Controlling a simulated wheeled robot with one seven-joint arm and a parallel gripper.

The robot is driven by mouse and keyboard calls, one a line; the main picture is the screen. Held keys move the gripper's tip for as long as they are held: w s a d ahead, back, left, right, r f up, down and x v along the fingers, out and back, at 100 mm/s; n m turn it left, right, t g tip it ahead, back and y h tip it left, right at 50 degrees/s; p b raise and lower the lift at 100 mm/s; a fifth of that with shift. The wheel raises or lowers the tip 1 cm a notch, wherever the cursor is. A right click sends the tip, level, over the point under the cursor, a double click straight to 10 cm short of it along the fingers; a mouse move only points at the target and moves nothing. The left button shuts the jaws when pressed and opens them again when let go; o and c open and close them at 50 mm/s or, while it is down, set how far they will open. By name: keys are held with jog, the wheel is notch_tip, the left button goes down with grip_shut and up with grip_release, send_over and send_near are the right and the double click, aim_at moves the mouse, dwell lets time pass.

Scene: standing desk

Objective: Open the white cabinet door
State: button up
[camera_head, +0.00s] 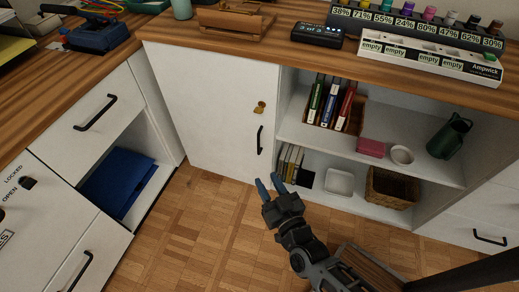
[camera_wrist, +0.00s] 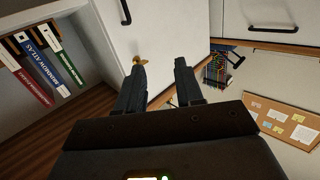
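The white cabinet door (camera_head: 216,108) is in the middle of the head view and looks closed. It has a black vertical bar handle (camera_head: 260,140) near its right edge and a small brass lock piece (camera_head: 259,107) above the handle. My gripper (camera_head: 269,184) is below and a little right of the handle, apart from it, with its blue-tipped fingers spread and empty. In the wrist view the gripper (camera_wrist: 158,78) is open, with the door (camera_wrist: 160,30) beyond the fingers. The handle (camera_wrist: 125,11) and the brass piece (camera_wrist: 140,60) show there near the left finger.
Open shelves (camera_head: 400,165) right of the door hold books, a basket (camera_head: 392,188), bowls and a green pitcher (camera_head: 450,136). A wooden desktop (camera_head: 165,35) runs above. White drawers (camera_head: 90,115) stand at left. The parquet floor (camera_head: 205,225) before the door is clear.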

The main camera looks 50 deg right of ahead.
aim_at(259, 139)
jog(key=shift+w+d+f+m+g+h+b, duration=0.2)
jog(key=shift+w+d+f+h+b, duration=0.6)
jog(key=shift+w+d, duration=1.55)
jog(key=shift+w+d+f+m+g+h+b, duration=0.2)
jog(key=shift+w+d+f+b, duration=0.35)
jog(key=shift+w+d+f, duration=1.25)
jog(key=shift+w+d+f+m+g+h+b, duration=0.1)
jog(key=shift+w+d+f+m+h+b, duration=0.35)
jog(key=shift+w+d, duration=2.35)
jog(key=shift+w+a, duration=0.2)
jog(key=shift+c, duration=0.3)
grip_shut()
